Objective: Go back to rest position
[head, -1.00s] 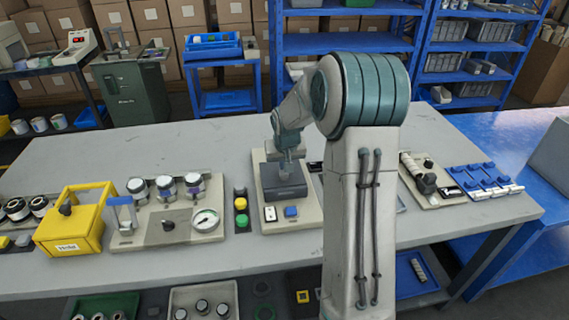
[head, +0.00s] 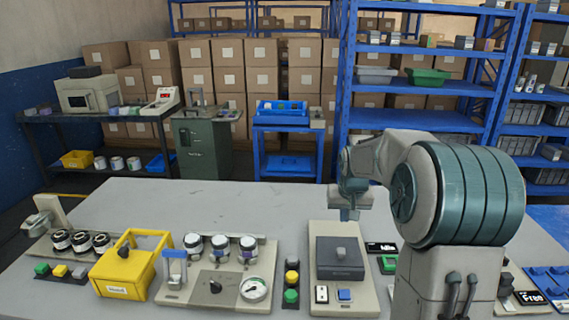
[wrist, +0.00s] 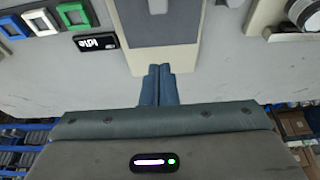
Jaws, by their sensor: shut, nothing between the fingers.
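My gripper (head: 349,214) is raised above the back edge of the flow wrapper station (head: 366,299), a beige base with a dark grey block and a knob on top. In the wrist view my gripper (wrist: 158,72) shows two blue fingers together with nothing between them. The station (wrist: 160,30) lies beyond the fingertips, and the gripper looks clear of it. My arm hides part of the table to the right of the station.
A yellow box (head: 124,273), a panel with a gauge (head: 254,289) and green and yellow buttons (head: 291,279) stand left of the station. A small black "Idle" display (head: 381,247) is at its right. The table's back left is clear.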

